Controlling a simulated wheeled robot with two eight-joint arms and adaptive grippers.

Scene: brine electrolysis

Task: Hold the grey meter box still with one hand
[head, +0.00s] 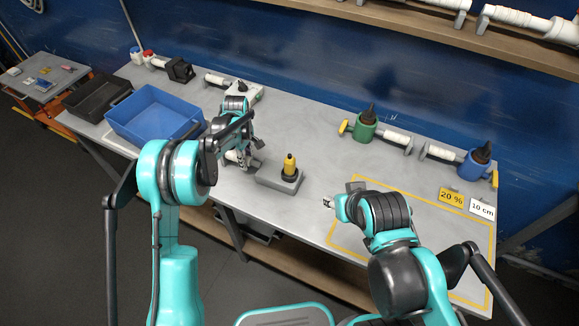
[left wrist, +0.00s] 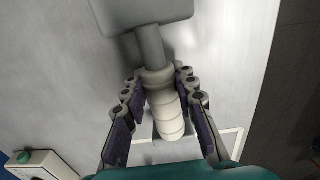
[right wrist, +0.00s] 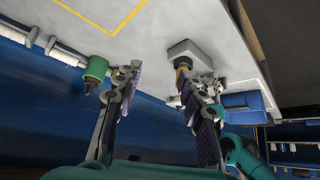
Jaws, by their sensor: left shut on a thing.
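The grey meter box (head: 268,181) stands on the bench, with a yellow and black upright piece (head: 290,166) on top. In the left wrist view the box (left wrist: 145,10) is at the top edge, joined by a grey stem to a white ribbed handle (left wrist: 165,108). My left gripper (head: 250,150) is shut on this handle, its fingers on both sides (left wrist: 159,82). The box also shows in the right wrist view (right wrist: 205,50). My right gripper (right wrist: 158,80) is open and empty, apart from the box; in the head view it is to the box's right (head: 328,203).
A blue bin (head: 155,112) and a black tray (head: 95,98) are at the left. A white device (head: 245,90) stands behind my left gripper. Green (head: 364,128) and blue (head: 473,163) holders with white handles stand at the back. A yellow outline (head: 345,222) marks the right.

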